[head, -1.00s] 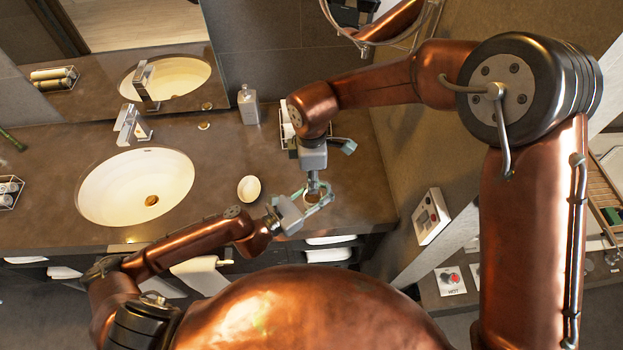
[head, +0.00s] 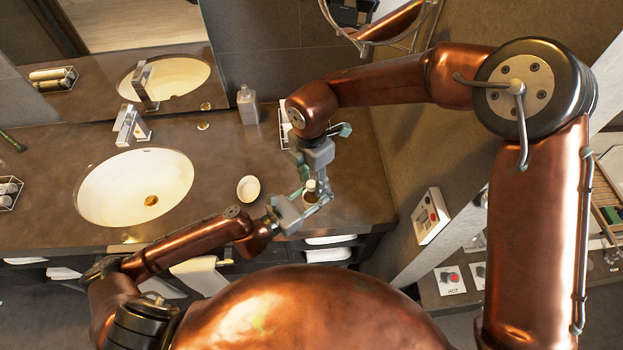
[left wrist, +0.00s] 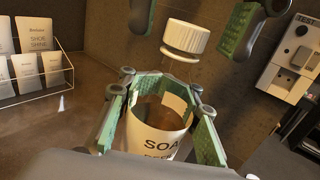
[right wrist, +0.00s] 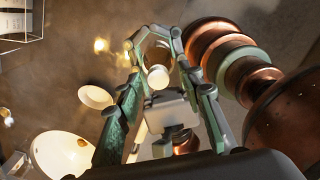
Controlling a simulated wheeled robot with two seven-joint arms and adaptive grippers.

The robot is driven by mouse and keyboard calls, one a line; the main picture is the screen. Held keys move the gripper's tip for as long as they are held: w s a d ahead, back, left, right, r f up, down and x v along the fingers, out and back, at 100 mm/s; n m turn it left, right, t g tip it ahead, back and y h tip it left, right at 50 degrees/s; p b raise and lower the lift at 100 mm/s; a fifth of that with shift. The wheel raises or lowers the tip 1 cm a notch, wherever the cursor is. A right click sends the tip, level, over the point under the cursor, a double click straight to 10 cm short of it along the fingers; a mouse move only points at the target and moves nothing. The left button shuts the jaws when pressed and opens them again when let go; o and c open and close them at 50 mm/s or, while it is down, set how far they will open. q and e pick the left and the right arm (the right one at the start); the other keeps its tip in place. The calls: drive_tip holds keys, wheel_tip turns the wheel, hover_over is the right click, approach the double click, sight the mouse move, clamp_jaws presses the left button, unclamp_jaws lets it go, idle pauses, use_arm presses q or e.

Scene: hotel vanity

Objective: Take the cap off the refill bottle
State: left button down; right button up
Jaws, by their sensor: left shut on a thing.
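The refill bottle (left wrist: 158,138), amber with a white label reading "SOA…", stands at the front of the counter. My left gripper (head: 311,199) is shut around its body, with a green-padded finger on each side. The white ridged cap (left wrist: 186,36) is above the bottle, slightly tilted in the left wrist view; I cannot tell whether it still sits on the neck. It also shows in the head view (head: 310,185) and the right wrist view (right wrist: 158,77). My right gripper (right wrist: 153,45) is open over the bottle, fingers on either side of the cap, apart from it.
A small white dish (head: 248,188) and the sink (head: 135,187) lie left of the bottle. A grey dispenser (head: 248,105) stands behind. A wire rack of packets (left wrist: 35,60) is near the wall. A switch box (head: 430,216) is on the right wall.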

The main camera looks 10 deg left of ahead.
drive_tip(key=shift+r, duration=2.35)
drive_tip(key=shift+c, duration=0.4)
drive_tip(key=r+m, duration=0.2)
drive_tip(key=r, duration=0.1)
drive_tip(key=shift+a, duration=0.2)
drive_tip(key=shift+s, duration=0.1)
drive_tip(key=shift+d+f, duration=0.1)
drive_tip(key=shift+f, duration=3.75)
drive_tip(key=shift+c, duration=0.3)
drive_tip(key=shift+m, duration=0.3)
clamp_jaws()
drive_tip(key=shift+o, duration=0.7)
unclamp_jaws()
